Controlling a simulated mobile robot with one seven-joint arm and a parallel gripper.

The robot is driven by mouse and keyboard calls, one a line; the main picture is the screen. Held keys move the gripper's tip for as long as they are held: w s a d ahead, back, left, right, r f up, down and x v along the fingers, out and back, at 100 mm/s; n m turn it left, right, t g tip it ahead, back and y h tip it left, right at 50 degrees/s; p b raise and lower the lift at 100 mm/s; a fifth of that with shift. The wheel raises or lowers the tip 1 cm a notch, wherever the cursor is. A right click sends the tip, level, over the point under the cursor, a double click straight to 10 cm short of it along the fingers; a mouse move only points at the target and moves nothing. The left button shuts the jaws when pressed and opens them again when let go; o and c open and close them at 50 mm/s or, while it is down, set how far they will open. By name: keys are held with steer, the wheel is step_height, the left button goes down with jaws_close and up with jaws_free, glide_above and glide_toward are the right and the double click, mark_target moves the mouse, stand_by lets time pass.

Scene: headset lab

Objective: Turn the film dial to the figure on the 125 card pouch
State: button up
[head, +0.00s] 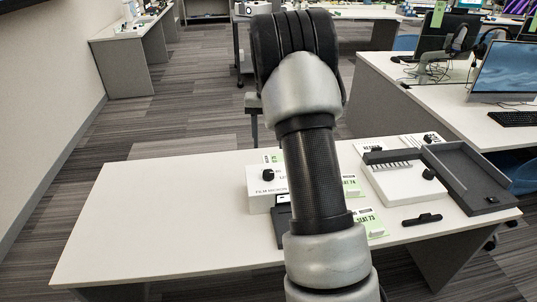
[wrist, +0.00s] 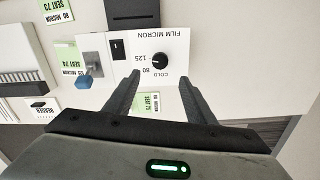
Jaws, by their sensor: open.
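The film dial (wrist: 160,61) is a round black knob on a white panel marked FILM MICRON, upside down in the wrist view. Figures 125, 80 and the word COLD stand around it; which one its pointer faces is too small to tell. The dial's white box (head: 259,198) is partly behind my arm in the head view. My gripper (wrist: 159,77) is open and empty, its fingertips just short of the dial and to either side. A green-and-white card by seat 74 (wrist: 72,62) seems to carry the 125 micron figure, but its print is hard to read.
A blue-tipped lever (wrist: 84,80) and a black switch (wrist: 117,48) are beside the dial. Another card (wrist: 57,11) reads 80 micron, seat 73. A grey tray (head: 468,178) and a black handle-like item (head: 421,220) are at the table's right. The table's left (head: 160,220) is clear.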

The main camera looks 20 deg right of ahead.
steer(key=shift+r, duration=2.75)
steer(key=shift+p, duration=0.3)
steer(key=s+a+r+n+t+p, duration=0.1)
steer(key=s+a+r+p, duration=0.1)
steer(key=s+a+r, duration=0.3)
steer(key=s+a+r+t+p, duration=0.1)
steer(key=s+a+r+p, duration=0.15)
steer(key=r, duration=0.45)
steer(key=s+a+r+n+t+p, duration=0.1)
steer(key=s+a+r, duration=0.2)
steer(key=s+r, duration=0.25)
steer(key=s+a+r+n+t+p, duration=0.1)
steer(key=s+a+p, duration=0.1)
steer(key=s, duration=0.7)
steer(key=s+a+r+n+t+p, duration=0.1)
steer(key=s+a+r+n+p, duration=0.1)
steer(key=s+a, duration=0.3)
steer(key=s+p, duration=0.1)
steer(key=s, duration=0.3)
steer(key=shift+s+t, duration=0.15)
steer(key=shift+t, duration=0.15)
steer(key=shift+d, duration=0.1)
